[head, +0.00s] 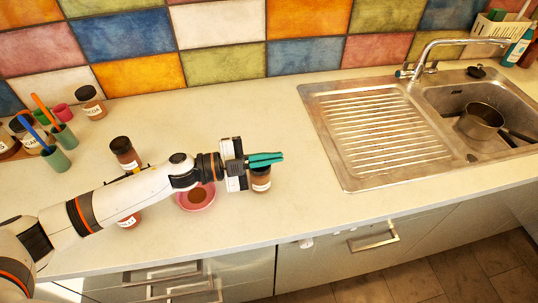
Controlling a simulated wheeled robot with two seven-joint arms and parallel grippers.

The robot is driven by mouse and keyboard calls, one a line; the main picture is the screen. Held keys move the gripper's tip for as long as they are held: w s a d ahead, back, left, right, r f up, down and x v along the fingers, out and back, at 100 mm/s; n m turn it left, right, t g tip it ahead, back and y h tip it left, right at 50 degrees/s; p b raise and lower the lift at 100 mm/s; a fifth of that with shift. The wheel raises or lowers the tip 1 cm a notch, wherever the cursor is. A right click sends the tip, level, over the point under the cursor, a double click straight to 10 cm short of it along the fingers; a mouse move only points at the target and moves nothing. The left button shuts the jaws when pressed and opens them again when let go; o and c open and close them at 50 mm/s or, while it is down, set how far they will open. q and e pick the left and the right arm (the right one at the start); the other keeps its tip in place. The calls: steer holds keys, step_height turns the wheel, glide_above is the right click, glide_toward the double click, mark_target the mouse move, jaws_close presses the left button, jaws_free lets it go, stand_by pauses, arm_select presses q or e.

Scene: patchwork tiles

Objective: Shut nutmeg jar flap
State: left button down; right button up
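My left gripper (265,160) reaches in from the left, its two teal fingers close together and pointing right. The fingers are over the top of a small brown jar with a white label (261,184) on the counter. The gripper hides most of this jar's top, so I cannot tell how its flap stands or whether the fingers touch it. Its label is too small to read, so I cannot confirm it is the nutmeg jar. My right gripper is out of view.
A pink bowl (207,201) of brown powder sits partly behind my arm. Other dark-lidded jars (125,153) (91,104) and green cups (63,136) stand left. The sink (470,95) with a pot (481,121) is right. The counter's front middle is clear.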

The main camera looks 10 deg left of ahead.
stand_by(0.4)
arm_select(q)
steer(key=c, duration=1.6)
jaws_free()
steer(key=shift+c, duration=0.2)
steer(key=b+v, duration=0.3)
steer(key=v, duration=0.9)
steer(key=shift+b, duration=0.4)
